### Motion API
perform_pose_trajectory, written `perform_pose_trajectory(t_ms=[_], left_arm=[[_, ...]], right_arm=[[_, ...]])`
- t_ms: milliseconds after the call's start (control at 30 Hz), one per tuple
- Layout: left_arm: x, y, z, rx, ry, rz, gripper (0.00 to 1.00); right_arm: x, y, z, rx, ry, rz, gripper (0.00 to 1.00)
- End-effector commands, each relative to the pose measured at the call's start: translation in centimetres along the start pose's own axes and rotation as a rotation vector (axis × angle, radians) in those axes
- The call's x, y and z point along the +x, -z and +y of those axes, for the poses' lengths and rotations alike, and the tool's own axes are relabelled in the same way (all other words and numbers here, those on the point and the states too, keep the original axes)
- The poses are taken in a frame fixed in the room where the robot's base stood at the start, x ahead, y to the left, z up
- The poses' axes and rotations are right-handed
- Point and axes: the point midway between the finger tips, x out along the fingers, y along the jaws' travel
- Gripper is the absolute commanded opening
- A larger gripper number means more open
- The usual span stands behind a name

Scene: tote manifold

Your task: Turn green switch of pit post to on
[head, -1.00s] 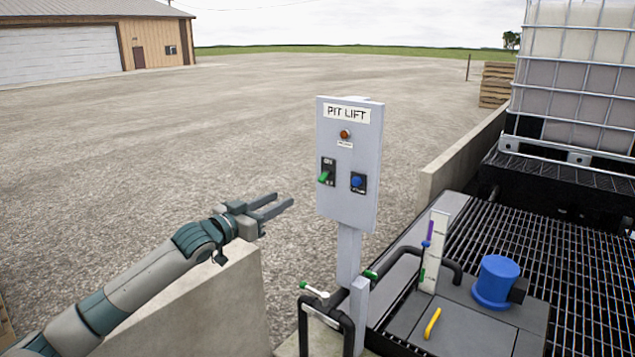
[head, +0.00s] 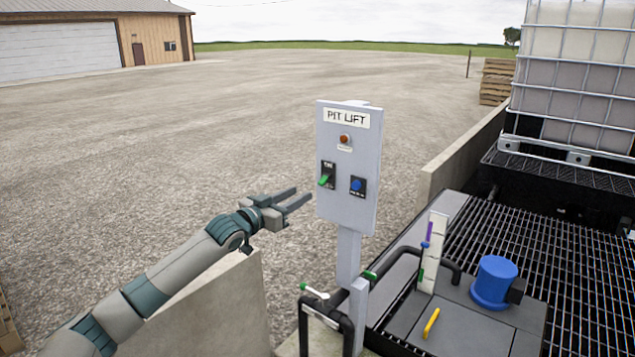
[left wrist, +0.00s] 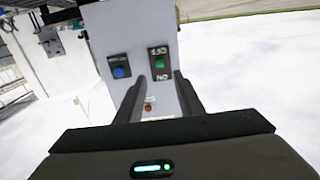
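The grey pit post panel (head: 347,205) labelled PIT LIFT stands upright in the middle of the head view. Its green switch (head: 324,180) is on a black plate at the left, and the lever slants down to the left. The green switch also shows in the left wrist view (left wrist: 159,63), where the plate's lettering appears upside down. My left gripper (head: 299,200) is open and empty, just left of the panel and slightly below the switch, apart from it. In the left wrist view its fingers (left wrist: 157,85) point at the panel. My right gripper is in neither view.
A blue knob (head: 357,185) sits right of the switch, below an orange lamp (head: 344,138). A concrete wall (head: 225,305) is below my left arm. Pipes with a green-tipped valve handle (head: 314,291) stand below the panel. Open gravel (head: 200,130) lies to the left.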

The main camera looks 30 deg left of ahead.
Motion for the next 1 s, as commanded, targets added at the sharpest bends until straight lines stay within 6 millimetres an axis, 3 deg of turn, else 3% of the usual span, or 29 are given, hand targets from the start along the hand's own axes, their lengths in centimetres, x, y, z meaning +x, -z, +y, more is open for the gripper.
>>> perform_pose_trajectory(t_ms=[600,1000], left_arm=[[7.6,0.3,0.0,0.000,0.000,0.000,0.34],[9.8,0.0,0.0,0.001,0.000,-0.001,0.34]], right_arm=[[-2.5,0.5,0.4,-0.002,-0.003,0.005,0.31],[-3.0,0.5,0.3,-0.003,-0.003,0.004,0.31]])
